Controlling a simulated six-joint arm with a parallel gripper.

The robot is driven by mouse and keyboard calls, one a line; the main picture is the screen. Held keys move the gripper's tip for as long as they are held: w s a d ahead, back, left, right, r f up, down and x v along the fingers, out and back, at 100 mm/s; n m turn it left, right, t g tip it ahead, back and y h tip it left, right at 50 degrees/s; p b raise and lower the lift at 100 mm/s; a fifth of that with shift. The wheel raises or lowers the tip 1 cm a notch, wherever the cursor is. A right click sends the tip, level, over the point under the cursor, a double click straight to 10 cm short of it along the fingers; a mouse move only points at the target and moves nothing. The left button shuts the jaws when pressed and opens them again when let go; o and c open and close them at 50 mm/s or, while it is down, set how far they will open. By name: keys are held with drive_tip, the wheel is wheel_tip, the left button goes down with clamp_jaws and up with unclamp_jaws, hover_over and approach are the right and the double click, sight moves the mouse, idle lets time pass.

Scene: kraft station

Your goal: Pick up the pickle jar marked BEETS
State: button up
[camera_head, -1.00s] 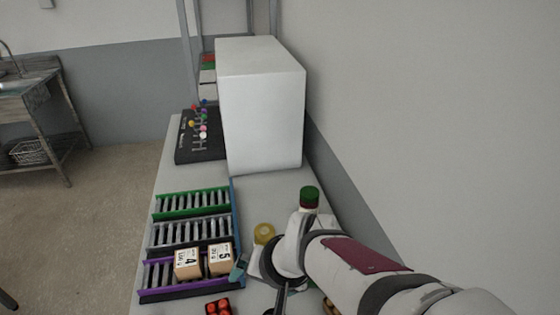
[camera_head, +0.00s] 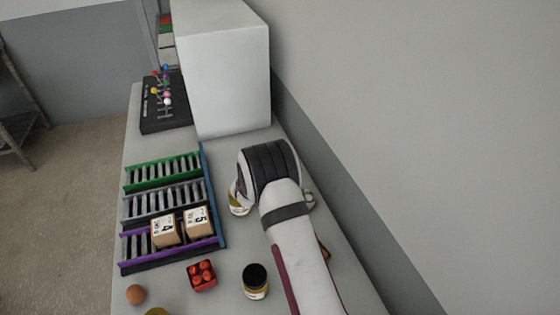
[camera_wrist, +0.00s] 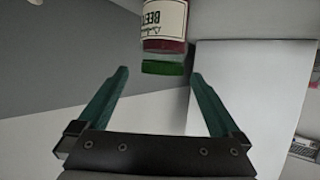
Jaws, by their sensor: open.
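The jar marked BEETS (camera_wrist: 165,22) shows in the wrist view at the top, appearing upside down, with a cream label, dark red contents and a green lid (camera_wrist: 162,68). Only the first letters of its label are in frame. My gripper (camera_wrist: 159,73) is open, with one teal finger on each side of the lid in the picture. I cannot tell whether the tips reach around the jar or stop short of it. In the head view my arm hides both the BEETS jar and my fingers.
In the head view, a partly hidden jar (camera_head: 238,210) stands left of my wrist, and a black-lidded jar (camera_head: 255,282) stands nearer. A white cabinet (camera_head: 225,80) stands behind.

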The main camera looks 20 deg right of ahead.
drive_tip(key=x, duration=0.5)
drive_tip(key=shift+w+f, duration=0.2)
drive_tip(key=shift+w, duration=0.05)
clamp_jaws()
